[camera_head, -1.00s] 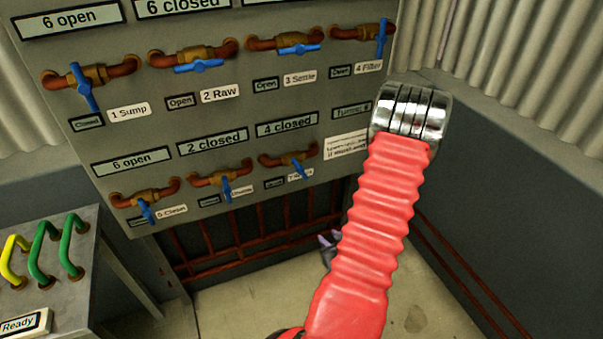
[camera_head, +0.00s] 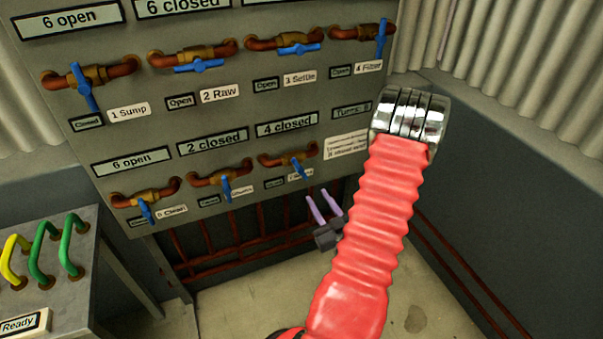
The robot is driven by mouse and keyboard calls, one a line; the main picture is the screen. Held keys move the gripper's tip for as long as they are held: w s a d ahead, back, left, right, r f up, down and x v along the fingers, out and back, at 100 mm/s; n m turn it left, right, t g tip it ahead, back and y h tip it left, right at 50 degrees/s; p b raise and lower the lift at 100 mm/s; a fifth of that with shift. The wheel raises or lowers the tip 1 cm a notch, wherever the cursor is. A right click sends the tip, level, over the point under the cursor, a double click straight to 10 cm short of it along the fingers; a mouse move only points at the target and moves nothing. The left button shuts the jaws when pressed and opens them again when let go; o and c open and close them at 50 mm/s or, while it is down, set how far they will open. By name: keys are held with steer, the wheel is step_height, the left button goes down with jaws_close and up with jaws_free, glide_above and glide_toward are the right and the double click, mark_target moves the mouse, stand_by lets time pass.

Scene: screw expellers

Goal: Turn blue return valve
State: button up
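Blue-handled valves on brown pipes sit in two rows on a grey panel (camera_head: 235,120). No label clearly reads "return". My gripper (camera_head: 316,194) shows below this valve, left of my red arm. Its two purple fingers point up toward the panel, apart, with nothing seen between them. They look clear of the handle. Part of the gripper body is hidden behind my arm.
Other lower valves (camera_head: 226,187) (camera_head: 147,208) are to the left; the upper row includes the Raw valve (camera_head: 198,65) and Filter valve (camera_head: 381,40). A grey console (camera_head: 60,285) with yellow and green handles stands at left. Red-brown pipes (camera_head: 232,260) run below the panel. Corrugated walls surround a bare floor.

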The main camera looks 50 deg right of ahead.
mark_target(301, 172)
steer(key=x, duration=1.3)
steer(key=shift+w+d, duration=0.2)
steer(key=shift+w, duration=0.1)
steer(key=shift+c, duration=0.2)
jaws_close()
